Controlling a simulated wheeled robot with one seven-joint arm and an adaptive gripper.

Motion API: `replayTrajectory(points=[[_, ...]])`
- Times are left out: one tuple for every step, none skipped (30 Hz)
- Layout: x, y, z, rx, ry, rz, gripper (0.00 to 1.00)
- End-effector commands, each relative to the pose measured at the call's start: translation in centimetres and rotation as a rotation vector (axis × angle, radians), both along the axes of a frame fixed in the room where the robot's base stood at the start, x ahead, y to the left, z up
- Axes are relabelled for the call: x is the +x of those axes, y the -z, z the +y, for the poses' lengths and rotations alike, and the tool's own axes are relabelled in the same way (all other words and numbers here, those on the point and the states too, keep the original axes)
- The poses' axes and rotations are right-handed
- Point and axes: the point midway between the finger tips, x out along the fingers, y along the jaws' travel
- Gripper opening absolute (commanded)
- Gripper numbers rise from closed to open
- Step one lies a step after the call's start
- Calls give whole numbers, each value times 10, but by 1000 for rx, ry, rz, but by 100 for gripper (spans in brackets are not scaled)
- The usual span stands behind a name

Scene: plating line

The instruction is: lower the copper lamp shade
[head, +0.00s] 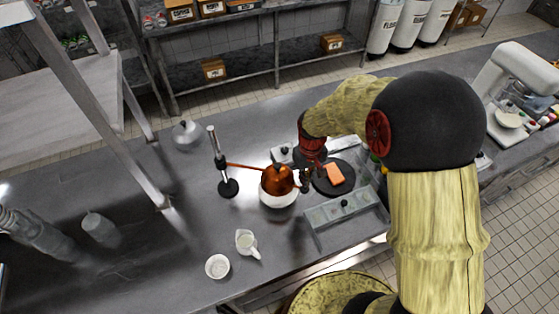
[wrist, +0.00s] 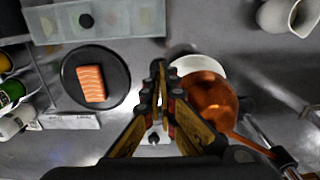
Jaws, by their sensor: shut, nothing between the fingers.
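The copper lamp shade (head: 277,179) hangs on a thin copper arm (head: 246,167) from a dark upright stand (head: 221,165) on the steel counter. A white plate (head: 279,199) shows partly beneath the shade, which hides much of it. The shade (wrist: 207,98) also shows in the wrist view, just right of the fingers, overlapping the plate (wrist: 199,66). My gripper (head: 305,186) is beside the shade, on its right. In the wrist view my gripper (wrist: 159,75) is shut with nothing in it. I cannot tell whether a finger touches the shade.
A black round plate with a salmon piece (head: 334,173) lies right of the shade. A grey compartment tray (head: 346,219) is in front of it. A white jug (head: 246,242) and small white bowl (head: 217,266) stand at the front. A steel shelf post (head: 139,183) rises at left.

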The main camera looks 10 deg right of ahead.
Motion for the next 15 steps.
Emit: replayTrajectory(points=[[0,-6,0,0,0,-1,0],[0,-8,0,0,0,-1,0],[0,-11,0,0,0,-1,0],[0,-13,0,0,0,-1,0],[0,-15,0,0,0,-1,0],[0,-18,0,0,0,0,0],[0,-20,0,0,0,0,0],[0,-22,0,0,0,0,0],[0,-25,0,0,0,0,0],[0,-27,0,0,0,0,0],[0,-30,0,0,0,0,0],[0,-33,0,0,0,0,0],[0,-35,0,0,0,0,0],[0,-37,0,0,0,0,0],[0,-40,0,0,0,0,0]])
